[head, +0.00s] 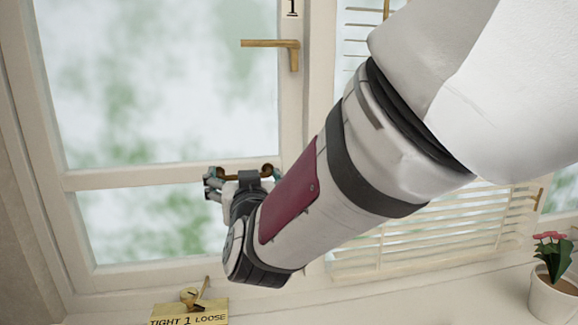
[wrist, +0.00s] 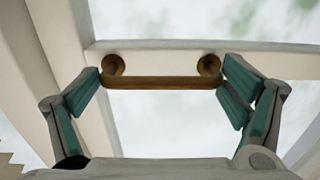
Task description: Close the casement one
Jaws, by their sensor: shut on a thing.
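Casement one (head: 180,180) is a cream-framed window with a "1" label at its top right. A brass lever handle (head: 272,45) sits on its right stile, with one arm pointing left and a short part down. A brown pull bar (wrist: 160,83) on two round mounts is fixed to the casement's crossbar; part of it shows in the head view (head: 267,171). My gripper (wrist: 163,82) has its teal fingers at both ends of this bar and is shut on it. My arm hides part of the right stile. I cannot tell how far the casement stands open.
On the sill below is a wooden plate (head: 188,315) marked "TIGHT 1 LOOSE" with a brass peg (head: 193,297). Louvred shutters (head: 440,235) stand to the right. A potted pink flower (head: 553,280) stands at the far right of the sill.

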